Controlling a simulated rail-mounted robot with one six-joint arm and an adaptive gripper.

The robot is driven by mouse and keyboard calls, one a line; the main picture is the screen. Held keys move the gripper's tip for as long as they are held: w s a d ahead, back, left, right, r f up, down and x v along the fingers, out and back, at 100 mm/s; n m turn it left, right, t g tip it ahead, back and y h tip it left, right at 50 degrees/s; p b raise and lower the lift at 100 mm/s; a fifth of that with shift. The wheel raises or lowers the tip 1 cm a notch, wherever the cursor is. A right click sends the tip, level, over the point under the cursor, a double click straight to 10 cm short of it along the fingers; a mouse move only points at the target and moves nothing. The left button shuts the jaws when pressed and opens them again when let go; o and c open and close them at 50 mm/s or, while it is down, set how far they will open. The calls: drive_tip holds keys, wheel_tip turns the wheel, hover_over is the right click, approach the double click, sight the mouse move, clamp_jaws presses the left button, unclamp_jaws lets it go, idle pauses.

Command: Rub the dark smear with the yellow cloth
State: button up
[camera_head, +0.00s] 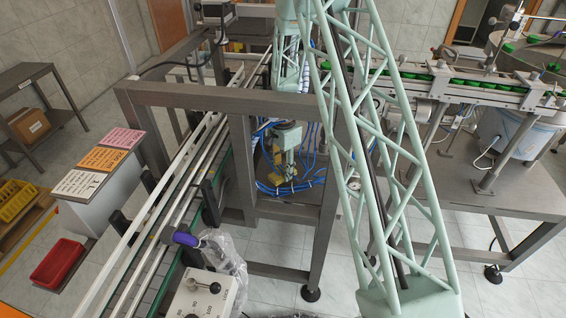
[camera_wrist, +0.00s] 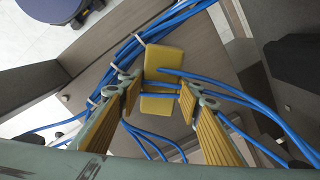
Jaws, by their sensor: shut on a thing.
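The yellow cloth (camera_wrist: 161,62) shows in the wrist view as a folded, block-like piece between the fingertips of my gripper (camera_wrist: 160,96). My gripper is shut on it, with a ribbed yellow finger on each side. Blue hoses cross in front of the cloth and hide part of it. In the head view my gripper (camera_head: 284,176) hangs low behind the grey frame, among the blue hoses. Yellow shows at its tip, but cloth and fingers are hard to tell apart there. I cannot make out the dark smear in either view.
Blue hoses (camera_head: 308,180) loop closely around my gripper. A grey steel frame (camera_head: 238,160) stands in front and to the left, beside the conveyor rails (camera_head: 172,205). A control box with knobs (camera_head: 203,297) and clear plastic film (camera_head: 228,256) are at the front. Green caps ride the line at the right.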

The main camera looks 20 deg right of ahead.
drive_tip(key=shift+r+p, duration=0.45)
drive_tip(key=shift+r, duration=1.7)
drive_tip(key=shift+r+p, duration=0.1)
drive_tip(key=shift+p, duration=1.3)
drive_tip(key=shift+p, duration=0.5)
drive_tip(key=shift+f, duration=0.25)
